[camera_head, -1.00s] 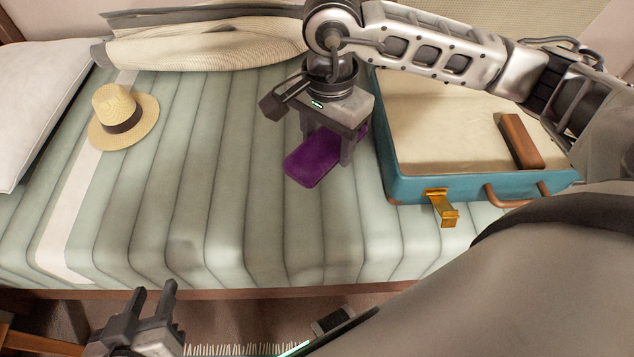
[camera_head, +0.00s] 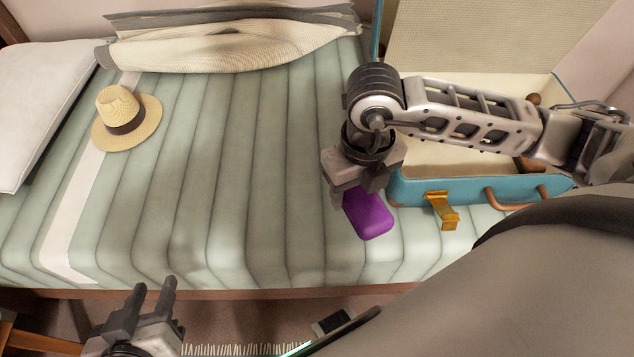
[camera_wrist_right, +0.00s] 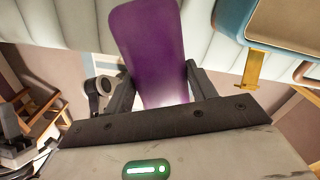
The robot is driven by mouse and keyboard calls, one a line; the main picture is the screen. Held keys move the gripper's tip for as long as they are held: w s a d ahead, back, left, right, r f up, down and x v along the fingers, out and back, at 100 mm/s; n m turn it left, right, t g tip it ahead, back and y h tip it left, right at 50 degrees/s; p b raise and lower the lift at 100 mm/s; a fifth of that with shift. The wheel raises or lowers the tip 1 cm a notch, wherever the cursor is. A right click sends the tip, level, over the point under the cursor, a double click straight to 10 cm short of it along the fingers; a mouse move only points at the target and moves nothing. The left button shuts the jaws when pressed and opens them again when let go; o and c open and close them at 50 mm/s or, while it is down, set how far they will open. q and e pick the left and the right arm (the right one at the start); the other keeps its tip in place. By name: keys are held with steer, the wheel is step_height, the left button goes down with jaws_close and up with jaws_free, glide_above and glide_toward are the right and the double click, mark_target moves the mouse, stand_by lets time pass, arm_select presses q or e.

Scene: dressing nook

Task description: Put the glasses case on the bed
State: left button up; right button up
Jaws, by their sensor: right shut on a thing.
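The purple glasses case (camera_head: 369,214) is held by my right gripper (camera_head: 362,192) over the near right part of the bed (camera_head: 260,180), just left of the suitcase's front corner. In the right wrist view the case (camera_wrist_right: 150,50) lies between the two fingers (camera_wrist_right: 155,88), which are shut on it. Whether the case touches the bed cover cannot be told. My left gripper (camera_head: 147,305) is low at the left, in front of the bed's edge, with its fingers apart and nothing between them.
An open teal suitcase (camera_head: 418,190) with a brass latch (camera_head: 440,209) lies on the bed at the right, partly behind my right arm. A straw hat (camera_head: 126,118), a white pillow (camera_head: 38,105) and a rolled blanket (camera_head: 225,45) are also there. The bed's middle is clear.

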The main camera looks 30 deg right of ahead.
steer(key=w+f, duration=0.1)
steer(key=w, duration=0.1)
steer(key=w+f, duration=0.1)
steer(key=w, duration=0.1)
steer(key=w+a+f, duration=0.1)
steer(key=w, duration=0.2)
steer(key=b, duration=0.2)
glide_above(317, 190)
steer(key=f, duration=0.5)
steer(key=shift+s+f, duration=0.15)
steer(key=shift+s, duration=0.05)
steer(key=shift+w+f, duration=0.2)
steer(key=shift+f, duration=0.05)
step_height(317, 190, down, 2)
steer(key=shift+f, duration=0.55)
steer(key=shift+f, duration=0.1)
steer(key=o, duration=1)
steer(key=shift+o, duration=0.2)
